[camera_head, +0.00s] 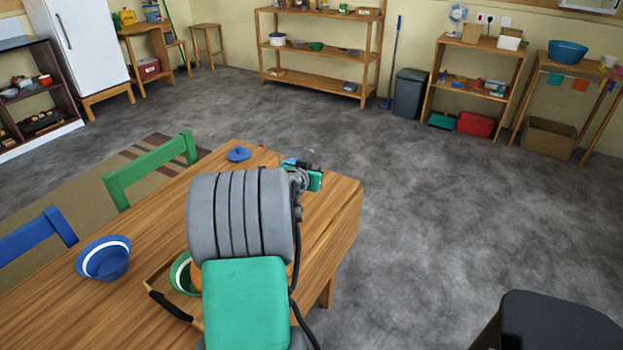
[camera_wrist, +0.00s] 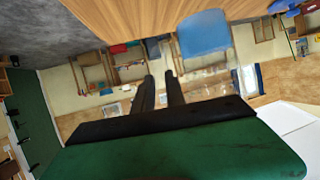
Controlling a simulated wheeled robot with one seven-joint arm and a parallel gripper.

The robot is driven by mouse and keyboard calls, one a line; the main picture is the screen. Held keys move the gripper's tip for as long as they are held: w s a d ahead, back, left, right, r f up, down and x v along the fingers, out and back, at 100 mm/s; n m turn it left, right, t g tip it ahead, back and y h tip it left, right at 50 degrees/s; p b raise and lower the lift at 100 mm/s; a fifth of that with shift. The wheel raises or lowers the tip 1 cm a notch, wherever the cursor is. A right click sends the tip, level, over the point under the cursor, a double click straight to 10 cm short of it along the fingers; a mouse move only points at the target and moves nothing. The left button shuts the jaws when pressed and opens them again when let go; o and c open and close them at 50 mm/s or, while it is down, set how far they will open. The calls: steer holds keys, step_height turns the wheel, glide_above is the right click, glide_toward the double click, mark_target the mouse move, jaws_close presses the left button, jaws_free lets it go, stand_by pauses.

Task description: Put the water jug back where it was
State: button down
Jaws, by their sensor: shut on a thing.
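In the wrist view, which is turned upside down, a translucent pale-blue vessel (camera_wrist: 203,35), apparently the water jug, is at the wooden table's edge, just beside my fingertips. My gripper (camera_wrist: 160,77) has its two dark fingers close together and shut on a part of it, seemingly the handle; the contact itself is not clear. I cannot tell whether the jug touches the table. In the head view my arm reaches over the table (camera_head: 338,207), and my green hand is near its far right end. The jug is mostly hidden there.
A blue lid-like thing (camera_head: 238,153), a blue bowl (camera_head: 104,259) and a tray (camera_head: 160,289) with a green bowl (camera_head: 183,274) are on the table. Green (camera_head: 150,172) and blue (camera_head: 38,236) chairs stand at left. Shelves (camera_head: 318,54) line the far wall. The floor at right is mostly free.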

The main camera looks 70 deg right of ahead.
steer(key=shift+w+d+f, duration=0.1)
steer(key=shift+d+f, duration=0.05)
steer(key=shift+f, duration=0.7)
steer(key=shift+w+d+f, duration=0.1)
steer(key=shift+f, duration=0.75)
steer(key=shift+f, duration=0.2)
steer(key=c, duration=1.4)
jaws_free()
steer(key=shift+o, duration=0.2)
